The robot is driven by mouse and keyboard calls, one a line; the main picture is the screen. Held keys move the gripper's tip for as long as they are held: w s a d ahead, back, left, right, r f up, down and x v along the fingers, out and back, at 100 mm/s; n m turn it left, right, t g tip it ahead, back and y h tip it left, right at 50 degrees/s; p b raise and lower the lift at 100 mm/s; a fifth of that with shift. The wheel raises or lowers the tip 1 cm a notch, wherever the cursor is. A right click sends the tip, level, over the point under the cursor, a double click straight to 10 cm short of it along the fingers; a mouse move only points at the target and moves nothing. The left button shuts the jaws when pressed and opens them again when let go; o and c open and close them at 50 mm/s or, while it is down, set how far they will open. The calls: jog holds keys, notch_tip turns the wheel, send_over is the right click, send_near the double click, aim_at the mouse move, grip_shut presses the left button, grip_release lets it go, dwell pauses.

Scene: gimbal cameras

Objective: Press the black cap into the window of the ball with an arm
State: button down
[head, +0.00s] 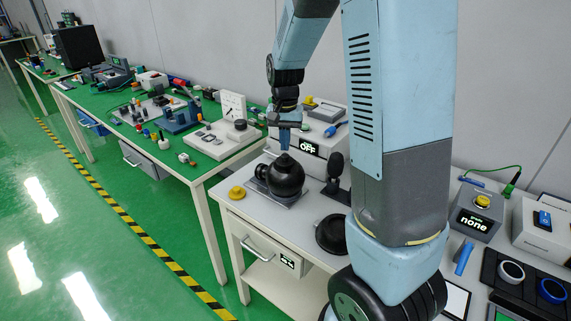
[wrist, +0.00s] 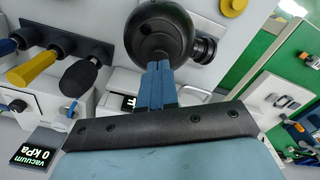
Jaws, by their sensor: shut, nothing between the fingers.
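The black ball (head: 287,172) stands on a small grey plate on the white bench, with a ringed lens barrel on its left side. In the wrist view the ball (wrist: 150,28) is at the top centre, with its barrel (wrist: 205,48) to the right. My gripper (head: 284,147) points down just above the ball's top. Its blue fingers (wrist: 158,68) are together and empty, with the tips over a dark round spot on the ball. Whether they touch it, and whether that spot is the window or the black cap, I cannot tell. No separate cap is clearly seen.
A yellow knob (head: 237,192) lies left of the ball. A black paddle-shaped thing (head: 336,172) stands to its right, and a black round dish (head: 333,235) lies in front. My arm hides part of the bench.

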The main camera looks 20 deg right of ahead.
jog(key=shift+r, duration=2.6)
jog(key=s+r+n+t, duration=0.2)
jog(key=s+r, duration=0.4)
jog(key=s, duration=0.6)
jog(key=s+r+n+t, duration=0.3)
jog(key=s+r, duration=0.3)
jog(key=s, duration=0.7)
jog(key=shift+t, duration=0.3)
